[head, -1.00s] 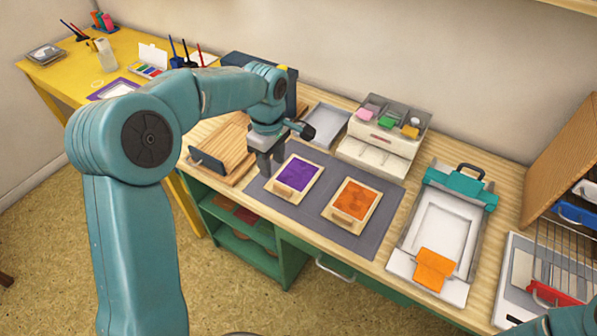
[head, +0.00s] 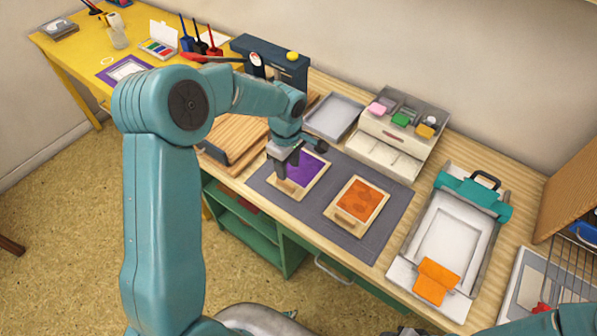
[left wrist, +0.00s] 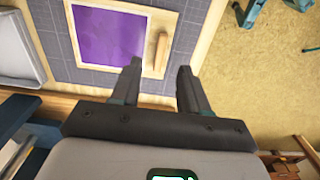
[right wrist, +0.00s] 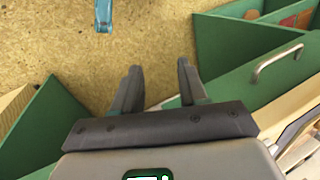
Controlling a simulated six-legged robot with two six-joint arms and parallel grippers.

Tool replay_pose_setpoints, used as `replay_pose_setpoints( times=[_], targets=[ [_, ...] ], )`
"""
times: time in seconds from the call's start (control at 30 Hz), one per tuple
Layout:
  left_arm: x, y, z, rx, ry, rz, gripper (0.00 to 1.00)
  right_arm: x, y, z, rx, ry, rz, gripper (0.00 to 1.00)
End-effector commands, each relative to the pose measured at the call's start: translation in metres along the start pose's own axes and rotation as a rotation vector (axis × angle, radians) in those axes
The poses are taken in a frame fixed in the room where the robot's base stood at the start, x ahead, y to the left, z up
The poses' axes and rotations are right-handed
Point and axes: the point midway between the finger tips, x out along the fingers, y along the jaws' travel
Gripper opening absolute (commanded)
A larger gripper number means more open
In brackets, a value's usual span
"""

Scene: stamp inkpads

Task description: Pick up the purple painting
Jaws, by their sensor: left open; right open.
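A purple panel (head: 303,168) in a pale wooden frame lies flat on a grey gridded mat (head: 345,235). It also shows in the left wrist view (left wrist: 106,38), with a small wooden grip block (left wrist: 155,50) along one edge of its frame. My left gripper (head: 285,168) is over this frame in the head view. In the left wrist view my left gripper (left wrist: 160,68) is open, with its fingers on either side of the block's near end; contact cannot be told. My right gripper (right wrist: 160,68) is open and empty, over the floor beside green cabinets.
An orange panel (head: 361,200) in a similar frame lies right of the purple one. A grey tray (head: 334,116), stamp box (head: 392,150) and wooden board (head: 235,145) are close by. A purple-bordered sheet (head: 122,70) lies on the yellow table (head: 80,60).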

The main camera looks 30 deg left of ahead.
Motion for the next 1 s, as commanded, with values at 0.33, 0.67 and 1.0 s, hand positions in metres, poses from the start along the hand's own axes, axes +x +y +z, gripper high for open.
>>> replay_pose_setpoints(
  times=[0.33, 0.67, 1.0],
  targets=[
    [0.037, 0.001, -0.001, 0.001, -0.001, -0.005, 0.45, -0.009, -0.003, 0.0, 0.0, 0.0, 0.0, 0.43],
    [0.07, 0.004, -0.002, 0.0, 0.0, 0.001, 0.45, -0.013, -0.004, 0.0, 0.0, 0.0, 0.0, 0.43],
    [0.07, 0.004, -0.002, 0.0, 0.0, 0.001, 0.0, -0.012, -0.004, 0.0, 0.0, 0.0, 0.0, 0.43]
  ],
)
